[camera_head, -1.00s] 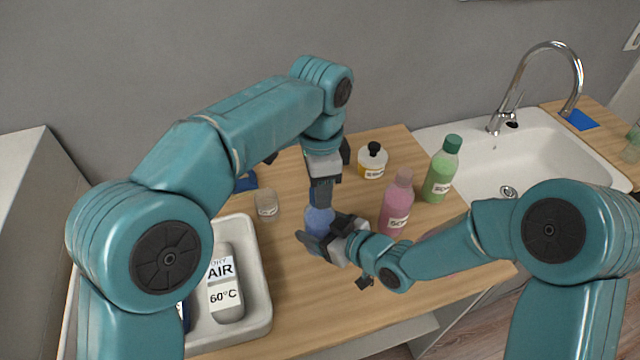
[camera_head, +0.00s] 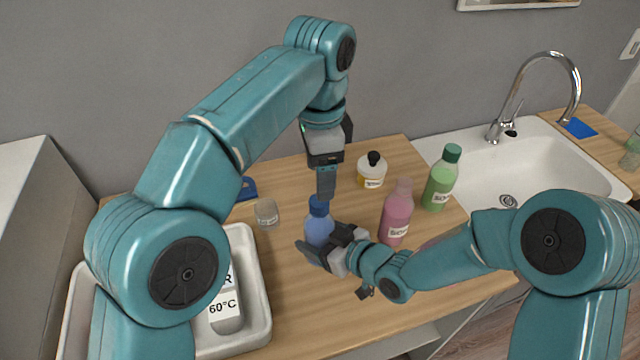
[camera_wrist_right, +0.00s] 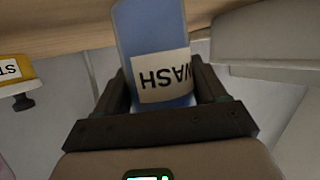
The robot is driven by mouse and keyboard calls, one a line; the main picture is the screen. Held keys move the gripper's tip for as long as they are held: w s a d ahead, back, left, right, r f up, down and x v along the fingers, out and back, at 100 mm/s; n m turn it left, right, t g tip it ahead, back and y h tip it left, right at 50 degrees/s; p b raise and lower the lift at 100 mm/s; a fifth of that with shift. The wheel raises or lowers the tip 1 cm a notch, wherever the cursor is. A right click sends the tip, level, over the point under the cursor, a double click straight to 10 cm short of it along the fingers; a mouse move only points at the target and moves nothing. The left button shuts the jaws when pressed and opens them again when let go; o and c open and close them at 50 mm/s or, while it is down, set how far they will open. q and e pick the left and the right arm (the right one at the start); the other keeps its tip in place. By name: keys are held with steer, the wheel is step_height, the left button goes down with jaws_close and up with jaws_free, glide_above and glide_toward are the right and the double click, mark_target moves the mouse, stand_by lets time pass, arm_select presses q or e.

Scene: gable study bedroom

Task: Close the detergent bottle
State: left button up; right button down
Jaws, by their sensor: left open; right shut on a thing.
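The blue detergent bottle (camera_head: 318,230) stands upright on the wooden counter, with a dark blue cap (camera_head: 319,206) on its top. Whether the cap is tight cannot be told. In the right wrist view the bottle (camera_wrist_right: 152,45) shows a white label reading "WASH", upside down. My right gripper (camera_head: 322,246) is shut on the bottle's body from the right side; its fingers flank the bottle in the wrist view (camera_wrist_right: 160,95). My left gripper (camera_head: 325,192) points down just above the cap; its fingers overlap in view, so the gap between them is hidden.
A pink bottle (camera_head: 397,215), a green bottle (camera_head: 440,180) and a white-and-yellow container (camera_head: 371,172) stand to the right. The sink (camera_head: 480,160) is at the right.

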arm_select(q)
steer(key=shift+r, duration=0.45)
arm_select(e)
steer(key=shift+f, duration=0.1)
jaws_free()
arm_select(q)
steer(key=shift+f+b, duration=0.9)
steer(key=shift+f, duration=0.05)
step_height(320, 180, down, 3)
steer(key=b, duration=0.3)
steer(key=shift+f+b, duration=0.6)
steer(key=shift+f, duration=0.05)
arm_select(e)
steer(key=v, duration=1.6)
steer(key=shift+d, duration=0.1)
